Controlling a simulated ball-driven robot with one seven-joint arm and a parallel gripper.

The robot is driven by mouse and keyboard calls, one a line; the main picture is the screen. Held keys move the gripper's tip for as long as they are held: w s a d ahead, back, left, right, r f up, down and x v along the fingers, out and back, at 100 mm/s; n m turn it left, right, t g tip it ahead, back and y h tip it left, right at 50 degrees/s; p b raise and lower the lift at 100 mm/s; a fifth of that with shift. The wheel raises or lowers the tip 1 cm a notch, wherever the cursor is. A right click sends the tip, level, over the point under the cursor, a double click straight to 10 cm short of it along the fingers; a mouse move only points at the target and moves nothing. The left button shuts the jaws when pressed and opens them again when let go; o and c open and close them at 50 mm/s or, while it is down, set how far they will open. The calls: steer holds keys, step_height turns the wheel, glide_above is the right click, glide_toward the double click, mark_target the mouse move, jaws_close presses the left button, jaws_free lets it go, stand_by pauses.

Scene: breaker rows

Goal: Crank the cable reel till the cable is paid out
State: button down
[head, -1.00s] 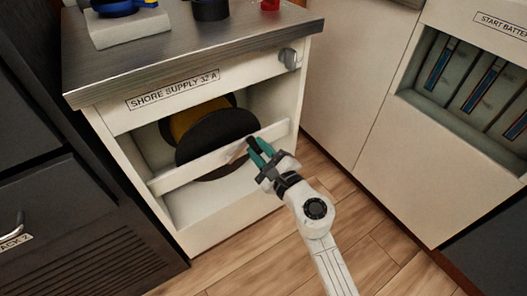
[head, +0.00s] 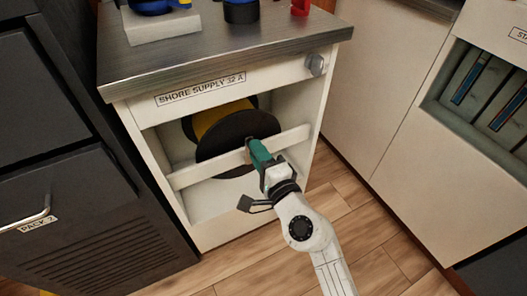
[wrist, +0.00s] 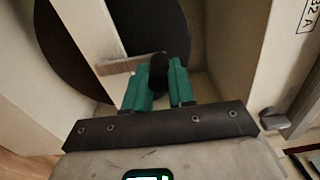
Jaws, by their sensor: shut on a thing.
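The cable reel (head: 222,151), black discs with a yellow cable drum (head: 207,118) between them, sits in the open bay of the cabinet labelled SHORE SUPPLY 32 A. A white crossbar (head: 205,171) runs in front of its lower half. My gripper (head: 257,154) is at the reel's right edge, in front of the crossbar. In the wrist view, its green fingers (wrist: 160,85) are shut on a dark, rounded crank handle (wrist: 159,70). A thin brownish strip, perhaps the crank arm (wrist: 122,67), reaches left from the handle. The fingers hide part of the handle.
A white block (head: 163,27) with a blue item, a dark blue-banded cylinder and a red object stand on the countertop (head: 230,60). Dark drawers (head: 80,190) are close on the left. Wood floor is clear in front.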

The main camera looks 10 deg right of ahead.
steer(key=shift+s+a+n, duration=0.1)
steer(key=shift+a+n, duration=0.2)
steer(key=shift+n, duration=0.1)
steer(key=c, duration=0.9)
jaws_free()
steer(key=shift+c, duration=0.2)
steer(key=shift+s, duration=0.1)
steer(key=v, duration=1)
steer(key=shift+s, duration=0.3)
steer(key=shift+d, duration=0.15)
